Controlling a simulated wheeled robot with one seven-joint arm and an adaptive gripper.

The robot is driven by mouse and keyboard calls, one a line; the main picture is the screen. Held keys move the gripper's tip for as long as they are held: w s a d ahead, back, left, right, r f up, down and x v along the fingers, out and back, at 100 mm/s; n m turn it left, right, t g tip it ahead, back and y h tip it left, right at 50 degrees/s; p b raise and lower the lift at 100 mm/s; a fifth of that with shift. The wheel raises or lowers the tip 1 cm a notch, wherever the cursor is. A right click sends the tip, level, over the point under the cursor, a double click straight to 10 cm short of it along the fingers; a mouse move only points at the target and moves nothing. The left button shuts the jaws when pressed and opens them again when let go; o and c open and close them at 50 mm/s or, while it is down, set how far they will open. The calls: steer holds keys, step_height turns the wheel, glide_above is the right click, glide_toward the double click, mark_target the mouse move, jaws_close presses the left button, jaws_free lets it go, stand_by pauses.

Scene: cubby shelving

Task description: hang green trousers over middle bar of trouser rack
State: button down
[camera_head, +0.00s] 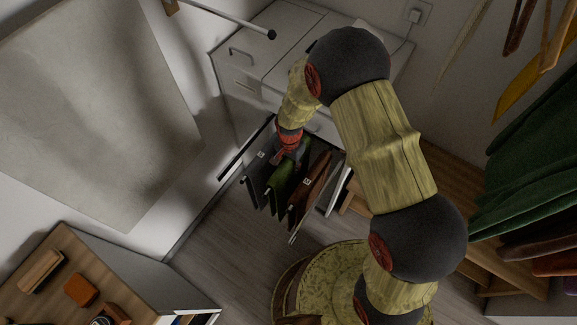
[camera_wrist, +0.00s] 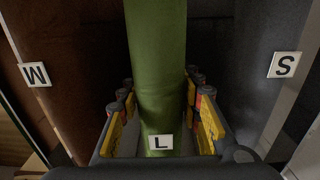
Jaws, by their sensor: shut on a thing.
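The green trousers (camera_head: 281,184) hang down in the pull-out trouser rack (camera_head: 240,154), between the grey pair and the brown pair. In the wrist view the green trousers (camera_wrist: 158,60), with a white "L" tag (camera_wrist: 160,142), run between the fingers. My gripper (camera_head: 286,154) is above the rack at the top of the green cloth. The wrist view shows my gripper (camera_wrist: 160,90) shut on the green trousers, with yellow-padded fingers on both sides. The bar under the green cloth is hidden, so I cannot tell whether the cloth rests on it.
Grey trousers (camera_head: 257,182) tagged "S" and brown trousers (camera_head: 311,188) tagged "M" hang close on either side. A white cabinet (camera_head: 240,85) stands behind the rack. Hanging clothes (camera_head: 535,150) are at right. A wooden-topped unit (camera_head: 60,290) stands lower left.

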stand_by(0.3)
steer(key=c, duration=1.2)
jaws_free()
steer(key=shift+o, duration=0.2)
step_height(320, 180, up, 12)
steer(key=shift+f, duration=0.1)
